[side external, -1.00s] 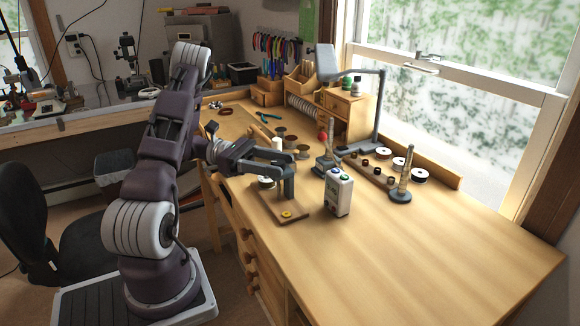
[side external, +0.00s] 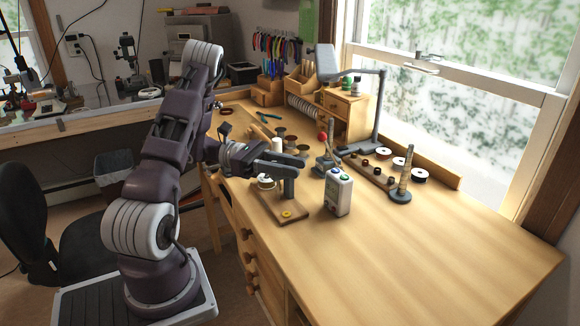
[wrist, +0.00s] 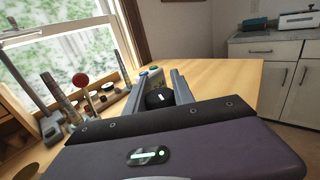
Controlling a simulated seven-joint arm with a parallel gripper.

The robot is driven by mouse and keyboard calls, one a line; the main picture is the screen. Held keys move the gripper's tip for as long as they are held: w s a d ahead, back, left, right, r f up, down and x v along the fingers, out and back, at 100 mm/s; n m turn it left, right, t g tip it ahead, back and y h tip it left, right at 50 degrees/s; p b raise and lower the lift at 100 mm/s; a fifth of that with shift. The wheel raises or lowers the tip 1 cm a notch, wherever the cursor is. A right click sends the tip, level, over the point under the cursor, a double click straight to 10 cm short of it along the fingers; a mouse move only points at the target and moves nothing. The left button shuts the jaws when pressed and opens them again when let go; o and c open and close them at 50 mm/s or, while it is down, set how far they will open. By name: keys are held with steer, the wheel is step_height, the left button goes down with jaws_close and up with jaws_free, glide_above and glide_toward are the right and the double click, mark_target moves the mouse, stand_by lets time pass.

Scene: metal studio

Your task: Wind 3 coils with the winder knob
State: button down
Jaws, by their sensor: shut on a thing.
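My gripper (side external: 293,168) is at the top of the post in the side view. In the wrist view a dark round knob (wrist: 158,98) sits between my two fingers, and the gripper is shut on it. The fingers hide the knob in the side view. A pale spool (side external: 266,182) shows just left of the post, partly under the gripper.
A white box with coloured buttons (side external: 338,193) stands close right of the winder. The right of the bench top (side external: 450,245) is clear.

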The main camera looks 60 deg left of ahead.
steer(key=shift+g, duration=0.3)
steer(key=shift+s+d+m+g+h, duration=0.1)
steer(key=shift+s+m+g+h, duration=0.45)
steer(key=shift+m+g, duration=1.25)
steer(key=shift+s+d+m+g+h, duration=0.15)
steer(key=shift+m+g+h, duration=0.9)
steer(key=shift+g, duration=1.35)
steer(key=shift+s+d+m+g+h, duration=0.1)
steer(key=shift+s+m+g+h, duration=0.35)
steer(key=shift+m+g, duration=1.45)
steer(key=shift+g, duration=0.5)
steer(key=c, duration=1.1)
jaws_free()
steer(key=shift+o, duration=0.2)
